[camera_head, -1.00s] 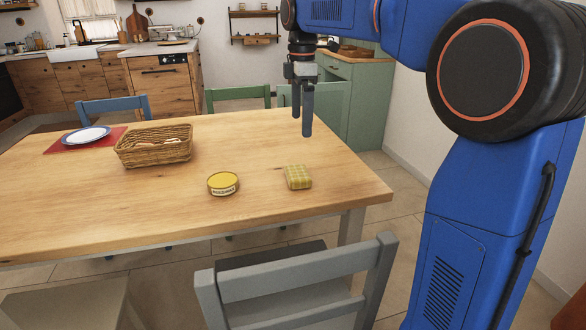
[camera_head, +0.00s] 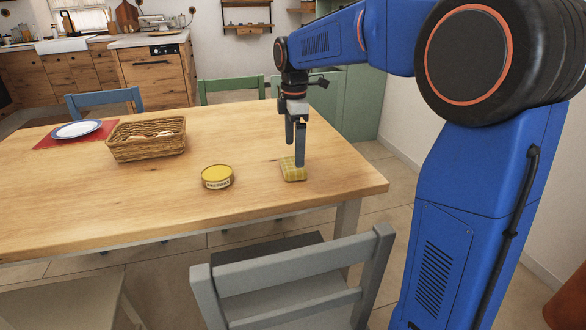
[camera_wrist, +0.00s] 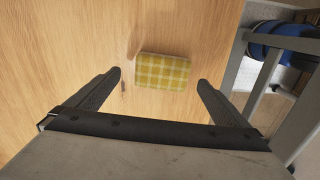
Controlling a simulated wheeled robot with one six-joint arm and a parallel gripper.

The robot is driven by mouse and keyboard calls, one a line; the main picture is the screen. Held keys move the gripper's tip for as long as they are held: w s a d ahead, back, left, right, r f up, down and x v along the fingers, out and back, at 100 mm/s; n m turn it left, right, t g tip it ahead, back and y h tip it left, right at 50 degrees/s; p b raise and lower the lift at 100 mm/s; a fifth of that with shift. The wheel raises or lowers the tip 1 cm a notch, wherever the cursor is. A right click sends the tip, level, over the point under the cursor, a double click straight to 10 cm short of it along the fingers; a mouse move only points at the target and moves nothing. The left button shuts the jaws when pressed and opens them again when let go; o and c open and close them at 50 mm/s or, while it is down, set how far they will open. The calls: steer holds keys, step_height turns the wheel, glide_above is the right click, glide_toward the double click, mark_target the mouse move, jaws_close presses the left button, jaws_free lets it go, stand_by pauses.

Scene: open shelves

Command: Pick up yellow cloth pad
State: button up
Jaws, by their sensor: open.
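The yellow cloth pad (camera_head: 292,172) is a small checked block lying on the wooden table near its right end. In the wrist view the pad (camera_wrist: 162,71) lies just beyond the fingertips, roughly centred between them. My gripper (camera_head: 296,156) points down over the pad, and one finger hides part of it in the head view. In the wrist view my gripper (camera_wrist: 160,78) has its two fingers wide apart with nothing between them. I cannot tell exactly how far above the pad the fingertips are.
A yellow-lidded tin (camera_head: 217,177) stands to the left of the pad. A wicker basket (camera_head: 146,150) and a plate (camera_head: 77,129) on a red mat are further left. A grey chair (camera_head: 290,285) stands at the near table edge. Bare tabletop (camera_head: 100,205) lies at the left.

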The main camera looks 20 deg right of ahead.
mark_target(293, 163)
steer(key=shift+s+a+f, duration=0.1)
steer(key=shift+a+f, duration=0.05)
steer(key=shift+f, duration=1.2)
steer(key=shift+s+a+f, duration=0.1)
steer(key=shift+f, duration=1.2)
steer(key=c, duration=1)
